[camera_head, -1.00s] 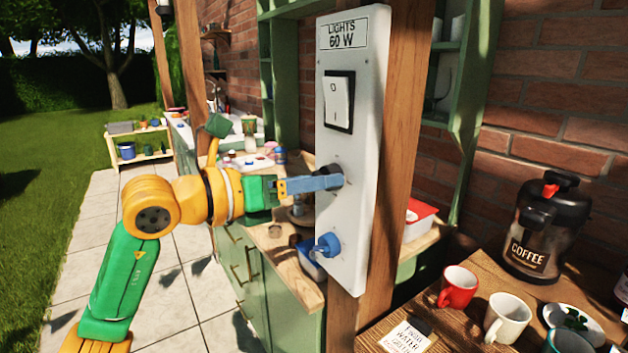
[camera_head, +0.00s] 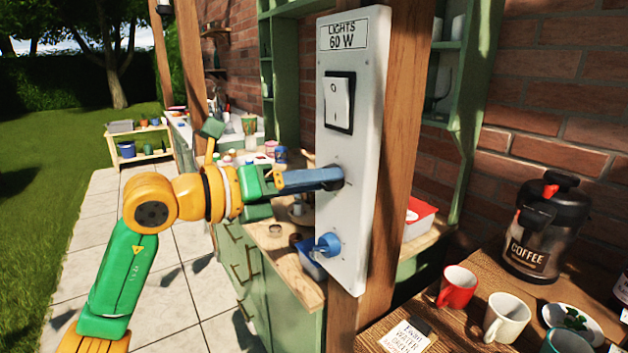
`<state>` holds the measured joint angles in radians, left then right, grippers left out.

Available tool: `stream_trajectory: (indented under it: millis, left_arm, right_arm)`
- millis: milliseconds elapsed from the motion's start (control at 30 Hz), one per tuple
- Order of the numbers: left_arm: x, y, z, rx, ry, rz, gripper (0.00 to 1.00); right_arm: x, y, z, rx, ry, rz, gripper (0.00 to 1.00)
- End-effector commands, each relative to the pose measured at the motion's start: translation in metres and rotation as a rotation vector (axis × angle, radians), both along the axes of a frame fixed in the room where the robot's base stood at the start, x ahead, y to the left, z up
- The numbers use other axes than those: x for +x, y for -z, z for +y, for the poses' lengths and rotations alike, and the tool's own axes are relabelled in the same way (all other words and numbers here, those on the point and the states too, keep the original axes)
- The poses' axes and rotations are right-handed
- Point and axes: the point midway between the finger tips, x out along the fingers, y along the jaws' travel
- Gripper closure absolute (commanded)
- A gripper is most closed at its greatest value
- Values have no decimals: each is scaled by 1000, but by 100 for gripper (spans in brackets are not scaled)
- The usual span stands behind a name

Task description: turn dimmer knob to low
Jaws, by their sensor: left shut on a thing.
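The white panel (camera_head: 358,120) is fixed to a wooden post and has a label reading "LIGHTS 60 W" at its top. A black-framed rocker switch (camera_head: 339,101) sits below the label. My left gripper (camera_head: 336,178) is against the middle of the panel, its blue fingers shut on the dimmer knob, which they hide. The knob's setting cannot be read. A blue key-like piece (camera_head: 327,245) sticks out of the panel lower down, below the gripper and apart from it. My right gripper is not in view.
A coffee pot (camera_head: 540,228), a red mug (camera_head: 458,287) and a white mug (camera_head: 506,317) stand on the wooden table at the lower right. A green cabinet (camera_head: 262,275) with a cluttered worktop is behind the panel. Open paving lies at the left.

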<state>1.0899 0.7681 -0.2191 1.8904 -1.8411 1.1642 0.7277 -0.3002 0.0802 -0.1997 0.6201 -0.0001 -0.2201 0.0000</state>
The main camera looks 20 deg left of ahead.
Motion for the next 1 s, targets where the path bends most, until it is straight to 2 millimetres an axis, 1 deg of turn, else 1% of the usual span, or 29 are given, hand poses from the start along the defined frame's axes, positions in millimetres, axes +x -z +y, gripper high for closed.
stream_trajectory:
  millis: [33,133,167,200,233,267,567,667,800,900,1000]
  left_arm:
    - [0,-3,1,-4,-3,-9,100]
    - [0,-3,1,-3,-3,-10,100]
    - [0,-3,1,-3,-4,-9,44]
    - [0,-3,1,-2,-4,-9,34]
    - [0,-3,1,-2,-3,-8,25]
    - [0,-3,1,-2,-3,-8,20]
    - [-2,0,2,0,-2,-3,20]
    - [-14,1,13,2,-5,-7,20]
    - [-38,-2,32,3,-5,-6,20]
    - [-49,-6,41,1,-5,-5,20]
    - [-54,-9,44,0,-3,-5,20]
  right_arm:
    - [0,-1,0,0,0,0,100]
    - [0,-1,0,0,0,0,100]
    - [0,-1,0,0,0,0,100]
    - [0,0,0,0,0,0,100]
    - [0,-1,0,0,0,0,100]
    - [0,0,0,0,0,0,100]
    - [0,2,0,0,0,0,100]
    - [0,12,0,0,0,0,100]
    - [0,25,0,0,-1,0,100]
    - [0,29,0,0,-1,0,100]
    - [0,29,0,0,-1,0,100]
